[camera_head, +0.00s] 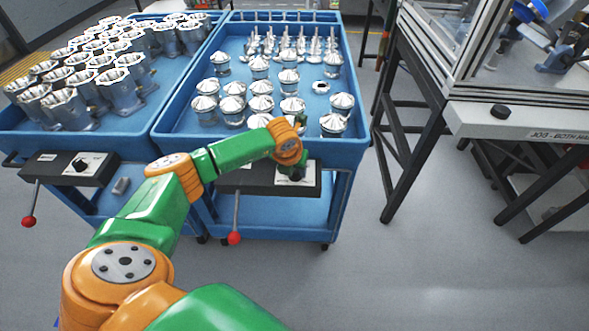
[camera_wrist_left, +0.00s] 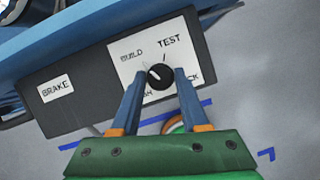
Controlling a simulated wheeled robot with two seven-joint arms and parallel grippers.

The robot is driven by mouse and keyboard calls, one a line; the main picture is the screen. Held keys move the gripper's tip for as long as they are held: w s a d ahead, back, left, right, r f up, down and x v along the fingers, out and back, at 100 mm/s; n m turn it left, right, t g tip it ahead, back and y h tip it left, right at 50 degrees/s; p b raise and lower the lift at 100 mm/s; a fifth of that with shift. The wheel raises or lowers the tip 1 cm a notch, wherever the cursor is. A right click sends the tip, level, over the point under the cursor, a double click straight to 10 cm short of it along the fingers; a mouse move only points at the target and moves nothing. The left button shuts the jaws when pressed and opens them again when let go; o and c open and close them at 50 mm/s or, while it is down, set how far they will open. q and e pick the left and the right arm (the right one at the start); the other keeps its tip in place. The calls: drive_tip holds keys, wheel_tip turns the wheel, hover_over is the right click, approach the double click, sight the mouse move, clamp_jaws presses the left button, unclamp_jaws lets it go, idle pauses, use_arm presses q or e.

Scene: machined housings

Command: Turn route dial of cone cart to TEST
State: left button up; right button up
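The cone cart (camera_head: 351,147) is the blue cart in the middle of the head view, carrying silvery cones. Its front control panel (camera_head: 262,180) is partly hidden by my left arm. In the left wrist view the black route dial (camera_wrist_left: 160,76) sits on a white plate with BUILD at upper left and TEST at upper right. Its white mark is on the upper-left side, toward BUILD. Lower labels are partly hidden by my fingers. My left gripper (camera_wrist_left: 163,76) is open, one finger on each side of the dial, with visible gaps. My right gripper is not in view.
A BRAKE label (camera_wrist_left: 56,89) is left on the same panel. A red-knobbed lever (camera_head: 234,238) hangs below it. Another blue cart (camera_head: 140,134) with housings stands close at left. A machine bench (camera_head: 470,122) stands right, with clear floor between.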

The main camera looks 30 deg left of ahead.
use_arm(q)
clamp_jaws()
drive_tip(key=shift+a+f+m+h+b, duration=0.15)
drive_tip(key=shift+m+h+b, duration=0.35)
drive_tip(key=shift+m+b, duration=0.5)
drive_tip(key=m+h+b, duration=0.1)
drive_tip(key=m+b, duration=0.1)
drive_tip(key=m, duration=0.1)
drive_tip(key=shift+m, duration=0.3)
drive_tip(key=m+h+b, duration=0.1)
drive_tip(key=m, duration=0.2)
drive_tip(key=shift+a+h+b, duration=0.1)
drive_tip(key=shift+h+b, duration=0.2)
drive_tip(key=shift+b, duration=0.1)
drive_tip(key=shift+m+g+h+b, duration=0.4)
drive_tip(key=shift+m+g+b, duration=0.15)
drive_tip(key=shift+m, duration=0.95)
drive_tip(key=o, duration=1.2)
unclamp_jaws()
drive_tip(key=shift+c, duration=0.2)
drive_tip(key=v, duration=0.7)
drive_tip(key=shift+r, duration=0.2)
